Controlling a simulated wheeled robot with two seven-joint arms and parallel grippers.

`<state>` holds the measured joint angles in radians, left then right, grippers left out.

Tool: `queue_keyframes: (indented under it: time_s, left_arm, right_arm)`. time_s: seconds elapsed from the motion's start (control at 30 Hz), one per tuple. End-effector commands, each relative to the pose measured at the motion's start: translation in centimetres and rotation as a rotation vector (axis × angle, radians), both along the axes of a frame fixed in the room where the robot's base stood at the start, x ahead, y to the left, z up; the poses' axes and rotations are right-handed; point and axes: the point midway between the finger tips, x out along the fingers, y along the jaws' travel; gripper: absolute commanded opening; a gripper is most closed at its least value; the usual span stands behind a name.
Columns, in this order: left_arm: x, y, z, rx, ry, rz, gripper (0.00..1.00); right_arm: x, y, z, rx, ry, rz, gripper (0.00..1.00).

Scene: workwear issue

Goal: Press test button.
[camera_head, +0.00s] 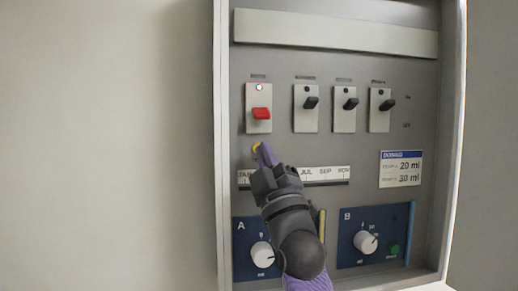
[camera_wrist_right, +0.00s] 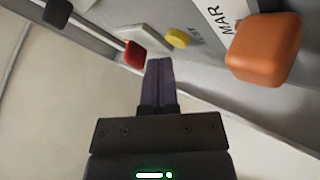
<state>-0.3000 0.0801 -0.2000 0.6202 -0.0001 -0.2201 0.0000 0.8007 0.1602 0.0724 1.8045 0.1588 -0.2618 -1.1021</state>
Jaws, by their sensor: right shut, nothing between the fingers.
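The small round yellow button (camera_head: 256,148) sits on the grey panel below the red switch and above the month strip. In the right wrist view the yellow button (camera_wrist_right: 177,38) has partly visible lettering beside it that seems to read TEST. My right gripper (camera_head: 264,150) is shut and empty, its purple fingers pointing at the panel. In the head view the fingertips overlap the button's right side. In the right wrist view the fingertips (camera_wrist_right: 159,64) lie just short of the button, with a gap showing. My left gripper is not in view.
A red switch (camera_head: 261,113) stands right above the button, with black switches (camera_head: 311,103) to its right. An orange block (camera_wrist_right: 265,48) juts out beside the month strip (camera_head: 325,174). Dials (camera_head: 262,254) sit lower. The cabinet's left frame (camera_head: 222,180) is close by.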

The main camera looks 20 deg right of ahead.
Motion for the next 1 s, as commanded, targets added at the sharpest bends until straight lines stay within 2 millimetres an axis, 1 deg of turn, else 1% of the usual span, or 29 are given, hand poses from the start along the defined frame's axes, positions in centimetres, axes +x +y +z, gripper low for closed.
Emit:
queue_keyframes:
  time_s: [0.27, 0.7, 0.83, 1.0]
  left_arm:
    - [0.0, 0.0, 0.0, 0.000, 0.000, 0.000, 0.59]
    - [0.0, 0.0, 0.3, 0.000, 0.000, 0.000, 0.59]
    - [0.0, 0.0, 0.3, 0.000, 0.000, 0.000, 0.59]
    - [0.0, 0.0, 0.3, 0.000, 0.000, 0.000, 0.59]
  right_arm:
    - [-0.3, 0.1, 0.0, 0.000, -0.001, 0.001, 0.00]
    - [-4.4, 1.1, 0.0, 0.000, -0.001, 0.000, 0.00]
    - [-4.9, 1.2, 0.0, 0.001, -0.001, 0.000, 0.00]
    - [-4.9, 1.3, 0.0, 0.001, -0.001, 0.000, 0.00]
